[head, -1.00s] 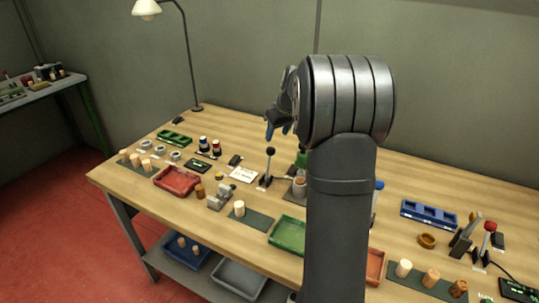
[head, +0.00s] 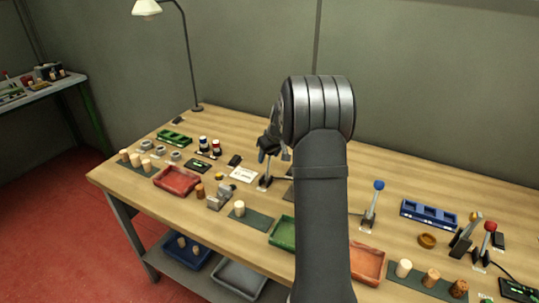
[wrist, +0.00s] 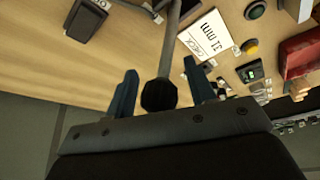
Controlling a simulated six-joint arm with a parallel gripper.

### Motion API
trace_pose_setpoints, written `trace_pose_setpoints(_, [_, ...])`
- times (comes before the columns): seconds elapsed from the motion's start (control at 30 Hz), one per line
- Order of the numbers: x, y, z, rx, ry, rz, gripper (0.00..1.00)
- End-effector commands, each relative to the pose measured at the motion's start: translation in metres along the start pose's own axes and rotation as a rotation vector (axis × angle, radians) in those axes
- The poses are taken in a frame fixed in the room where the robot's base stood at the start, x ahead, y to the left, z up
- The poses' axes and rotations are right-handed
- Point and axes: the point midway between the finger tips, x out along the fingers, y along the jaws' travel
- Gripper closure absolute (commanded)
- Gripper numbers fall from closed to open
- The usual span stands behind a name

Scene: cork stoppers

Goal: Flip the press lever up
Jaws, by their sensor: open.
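A lever with a black knob (wrist: 158,96) and a grey rod (wrist: 171,42) shows in the wrist view. Its base (head: 265,183) stands on the table in the head view, where my gripper and arm hide the knob. My gripper (head: 266,154) is over this lever. In the wrist view my gripper (wrist: 160,72) is open, with one blue finger on each side of the knob. A gap shows between the knob and each finger, so the knob is not clamped.
A white printed card (head: 243,175) lies left of the lever. A red tray (head: 177,180) and a grey metal fixture (head: 220,197) are further left. A blue-knobbed lever (head: 378,186) and a red-knobbed lever (head: 490,227) stand to the right. My arm hides part of the table.

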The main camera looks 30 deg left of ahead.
Motion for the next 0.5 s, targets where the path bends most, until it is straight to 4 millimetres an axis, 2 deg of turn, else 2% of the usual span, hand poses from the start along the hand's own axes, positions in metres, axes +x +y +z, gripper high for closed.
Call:
trace_pose_setpoints(0.03, [-0.0002,0.0001,0.0000,0.000,0.000,0.000,0.50])
trace_pose_setpoints(0.2, [-0.0003,0.0001,0.0000,0.000,0.000,0.000,0.83])
trace_pose_setpoints(0.3, [-0.0003,0.0001,0.0001,0.000,0.000,0.000,1.00])
trace_pose_setpoints(0.5, [0.0018,0.0026,-0.0005,0.008,-0.010,-0.015,1.00])
